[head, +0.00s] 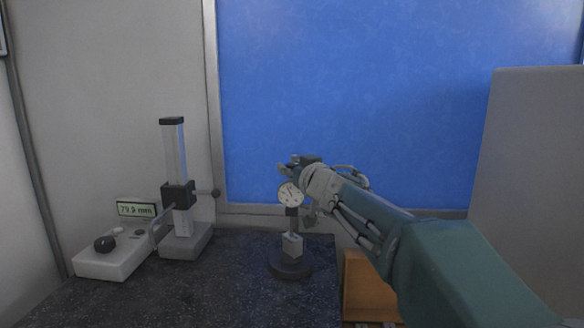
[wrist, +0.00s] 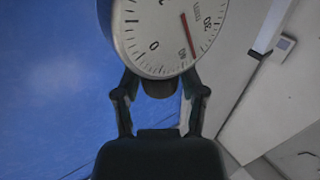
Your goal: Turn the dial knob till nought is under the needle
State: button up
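The round white dial gauge (head: 290,194) stands on a black-based post in the head view, with my gripper (head: 292,165) at its upper edge. In the wrist view the dial face (wrist: 165,30) fills the top. Its red needle (wrist: 188,36) points down and slightly right, well right of the printed 0 (wrist: 153,45). A dark rounded knob (wrist: 160,88) shows just below the dial rim. My gripper's fingers (wrist: 160,80) stand spread on either side of the knob, apparently without closing on it. The exact fingertip contact is hard to see.
A height gauge (head: 174,165) on a grey base stands left, beside a white box (head: 113,257) with a black knob and a readout (head: 136,209). The dark speckled worktop (head: 220,285) is clear before the dial stand (head: 290,267). An orange-brown box (head: 368,288) is under my arm; a grey panel (head: 535,160) stands right.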

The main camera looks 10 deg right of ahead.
grip_shut()
jog(key=shift+n+y, duration=0.4)
jog(key=shift+y, duration=0.2)
jog(key=n+g+y, duration=0.2)
jog(key=y, duration=0.1)
jog(key=n+g+y, duration=0.1)
jog(key=n+y, duration=0.1)
jog(key=y, duration=0.1)
jog(key=shift+d+n+g, duration=0.1)
jog(key=shift+n+g, duration=0.2)
jog(key=shift+g, duration=0.1)
jog(key=n+g+y, duration=0.4)
jog(key=n+g, duration=0.1)
jog(key=g, duration=0.1)
jog(key=shift+y, duration=0.4)
jog(key=shift+g, duration=0.4)
jog(key=o, duration=0.7)
grip_release()
jog(key=shift+w, duration=0.1)
jog(key=shift+o, duration=0.2)
